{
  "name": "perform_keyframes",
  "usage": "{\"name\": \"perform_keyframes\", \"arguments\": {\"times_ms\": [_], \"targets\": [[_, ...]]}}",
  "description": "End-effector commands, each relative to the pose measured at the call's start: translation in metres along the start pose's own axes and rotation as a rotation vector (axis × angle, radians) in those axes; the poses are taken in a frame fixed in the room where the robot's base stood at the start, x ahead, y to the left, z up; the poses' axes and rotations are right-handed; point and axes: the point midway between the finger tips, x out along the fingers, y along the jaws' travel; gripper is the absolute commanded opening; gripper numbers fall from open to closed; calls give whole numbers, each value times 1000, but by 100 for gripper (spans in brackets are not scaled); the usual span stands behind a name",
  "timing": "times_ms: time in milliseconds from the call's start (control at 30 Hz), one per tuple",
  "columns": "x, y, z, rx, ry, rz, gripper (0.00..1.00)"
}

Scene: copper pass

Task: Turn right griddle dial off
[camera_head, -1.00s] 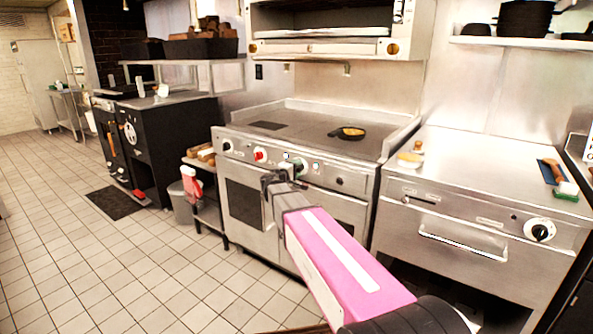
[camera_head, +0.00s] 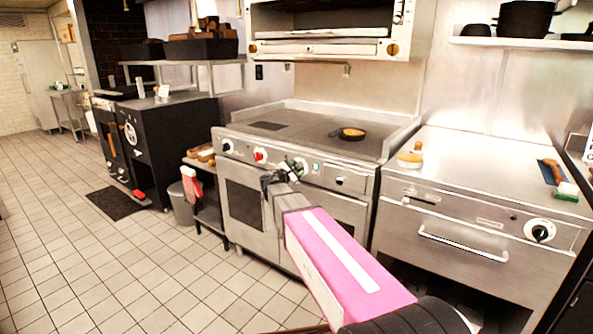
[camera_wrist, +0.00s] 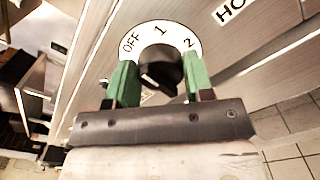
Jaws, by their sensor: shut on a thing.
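The dial is a black knob (camera_wrist: 160,68) on a white round plate marked OFF, 1 and 2, in the wrist view. OFF is at the plate's left, 1 at the top and 2 at the right. My gripper (camera_wrist: 158,76) has one green finger on each side of the knob and is shut on it. I cannot tell which mark the knob points to. In the head view my gripper (camera_head: 292,169) is at the front panel of the middle cooking unit (camera_head: 262,209), and its wrist hides much of the dial.
A red knob (camera_head: 260,156) and a white-plated dial (camera_head: 228,146) lie left on the same panel. A yellow-filled pan (camera_head: 352,134) sits on the cooktop. Another unit with its own dial (camera_head: 540,232) stands right. The tiled floor at left is mostly clear.

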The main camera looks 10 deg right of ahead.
Motion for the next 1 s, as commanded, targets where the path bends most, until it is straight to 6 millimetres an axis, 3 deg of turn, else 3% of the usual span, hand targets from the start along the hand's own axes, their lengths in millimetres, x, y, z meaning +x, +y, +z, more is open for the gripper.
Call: {"name": "perform_keyframes", "arguments": {"times_ms": [333,900,933,1000], "targets": [[-1,0,-1,-154,3,0,24],[-1,0,-1,-186,3,0,24],[-1,0,-1,-186,3,0,51],[-1,0,-1,-186,3,0,73]]}}
